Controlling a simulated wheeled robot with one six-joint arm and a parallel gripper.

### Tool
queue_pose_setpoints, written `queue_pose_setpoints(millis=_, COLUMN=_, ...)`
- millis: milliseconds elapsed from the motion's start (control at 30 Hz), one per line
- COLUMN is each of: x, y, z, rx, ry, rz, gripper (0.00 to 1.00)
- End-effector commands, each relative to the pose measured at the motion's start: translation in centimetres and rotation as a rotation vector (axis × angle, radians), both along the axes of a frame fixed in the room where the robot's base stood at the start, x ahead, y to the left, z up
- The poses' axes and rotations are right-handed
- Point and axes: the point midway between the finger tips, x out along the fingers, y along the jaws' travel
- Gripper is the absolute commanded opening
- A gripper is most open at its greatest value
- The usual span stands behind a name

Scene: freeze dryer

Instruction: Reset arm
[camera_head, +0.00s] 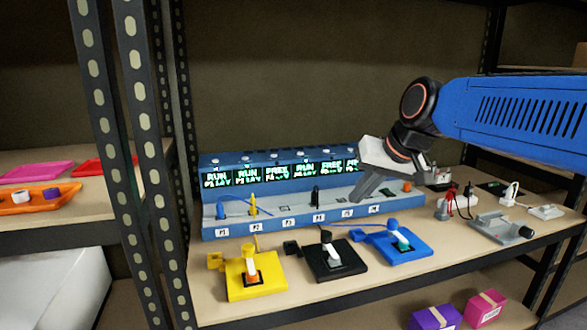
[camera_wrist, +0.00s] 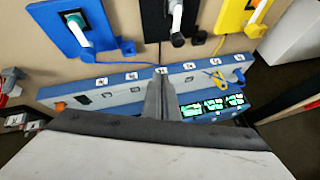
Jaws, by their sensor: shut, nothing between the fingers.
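My gripper (camera_head: 362,194) is at the end of my blue arm, in front of the right half of the blue-grey device (camera_head: 213,228) on the shelf. In the wrist view my gripper (camera_wrist: 160,76) has its fingers together with nothing between them. The device has a row of lit green displays, labelled ports and plugs. My gripper hides part of its right side. Whether the fingertips touch the device cannot be told.
Yellow (camera_head: 240,290), black (camera_head: 322,272) and blue (camera_head: 418,252) stations stand along the shelf front. A grey fixture (camera_head: 500,228) and plugs sit at the right. A perforated upright post (camera_head: 143,120) stands left. Purple (camera_head: 436,318) and pink (camera_head: 486,308) boxes lie below.

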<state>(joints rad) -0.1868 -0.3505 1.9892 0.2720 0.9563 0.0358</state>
Motion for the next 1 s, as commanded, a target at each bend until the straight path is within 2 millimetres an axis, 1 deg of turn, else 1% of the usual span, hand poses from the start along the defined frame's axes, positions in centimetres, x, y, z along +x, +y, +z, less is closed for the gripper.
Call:
queue_pose_setpoints(millis=33, x=-1.9, y=-1.4, z=-1.1, rx=-0.02, ry=0.003, rz=-0.013, gripper=0.0)
queue_pose_setpoints(millis=167, x=-6.3, y=-4.7, z=-4.5, rx=-0.08, ry=0.019, rz=-0.036, gripper=0.0)
queue_pose_setpoints(millis=300, x=-11.0, y=-7.8, z=-8.5, rx=-0.144, ry=0.038, rz=-0.062, gripper=0.0)
queue_pose_setpoints(millis=500, x=-17.6, y=-11.5, z=-14.3, rx=-0.229, ry=0.07, rz=-0.094, gripper=0.0)
queue_pose_setpoints(millis=600, x=-20.0, y=-12.8, z=-16.7, rx=-0.261, ry=0.082, rz=-0.105, gripper=0.0)
queue_pose_setpoints(millis=700, x=-21.7, y=-13.5, z=-18.5, rx=-0.282, ry=0.093, rz=-0.111, gripper=0.0)
queue_pose_setpoints(millis=800, x=-22.6, y=-14.0, z=-19.3, rx=-0.295, ry=0.098, rz=-0.114, gripper=0.0)
queue_pose_setpoints(millis=1000, x=-22.8, y=-14.1, z=-19.6, rx=-0.3, ry=0.101, rz=-0.114, gripper=0.0)
